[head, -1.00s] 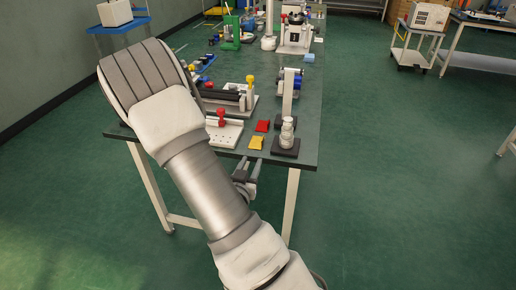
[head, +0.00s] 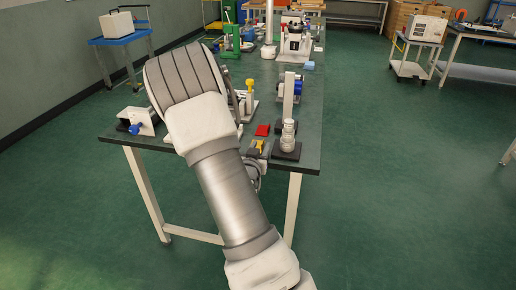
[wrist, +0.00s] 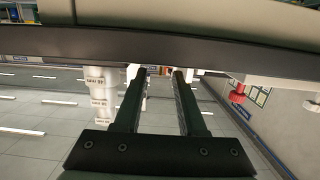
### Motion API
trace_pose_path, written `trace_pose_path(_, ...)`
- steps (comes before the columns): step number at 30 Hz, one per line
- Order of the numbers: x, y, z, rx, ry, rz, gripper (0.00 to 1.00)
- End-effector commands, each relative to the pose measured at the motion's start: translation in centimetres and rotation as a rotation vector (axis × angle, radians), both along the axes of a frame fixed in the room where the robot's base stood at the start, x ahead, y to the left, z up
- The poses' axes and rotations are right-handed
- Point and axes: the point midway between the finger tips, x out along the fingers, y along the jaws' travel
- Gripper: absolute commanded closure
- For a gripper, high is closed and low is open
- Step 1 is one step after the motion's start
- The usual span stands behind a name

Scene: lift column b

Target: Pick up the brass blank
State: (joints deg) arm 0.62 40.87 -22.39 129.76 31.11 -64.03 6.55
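I cannot make out the brass blank for sure in either view. My gripper (wrist: 163,73) is open in the wrist view, its two dark fingers apart with nothing visibly held between them. In the head view my arm covers much of the near-left bench, and the gripper shows only in small part by the near edge.
A white fixture (head: 139,120) sits at the near left. The floor right of the bench is clear.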

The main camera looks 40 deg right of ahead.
Motion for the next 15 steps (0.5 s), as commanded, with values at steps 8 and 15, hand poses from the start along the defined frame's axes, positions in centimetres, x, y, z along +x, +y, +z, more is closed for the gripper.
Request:
trace_pose_path(8, 2.3, -2.7, -1.1, 0.0, -0.001, 0.0, 0.6)
trace_pose_path(15, 2.4, -2.8, -1.0, 0.0, 0.0, 0.0, 0.6)
